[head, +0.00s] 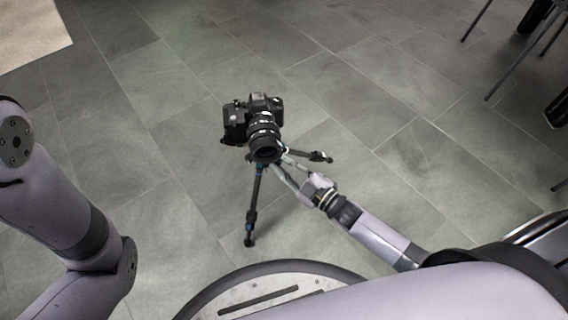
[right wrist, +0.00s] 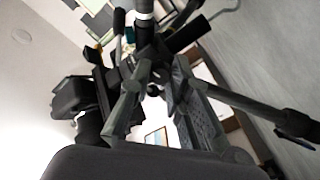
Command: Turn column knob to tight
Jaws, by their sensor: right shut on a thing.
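A black camera (head: 262,118) with a long lens sits on top of a small dark tripod (head: 254,205) standing on the floor. My right gripper (head: 284,168) reaches in from the lower right, just below the lens at the tripod's upper part. In the right wrist view, its fingers (right wrist: 158,76) close around a small dark knob (right wrist: 153,89) beside the tripod's column (right wrist: 145,32). The knob is mostly hidden by the fingers, and its turn angle cannot be told. My left arm is at the left edge; its gripper is out of view.
Tripod legs spread close to my right gripper; one leg (right wrist: 262,112) runs to the right in the wrist view. Grey tiled floor (head: 150,110) around the tripod is clear. Thin dark furniture legs (head: 489,90) stand at the upper right. A pale rug (head: 30,30) lies at the upper left.

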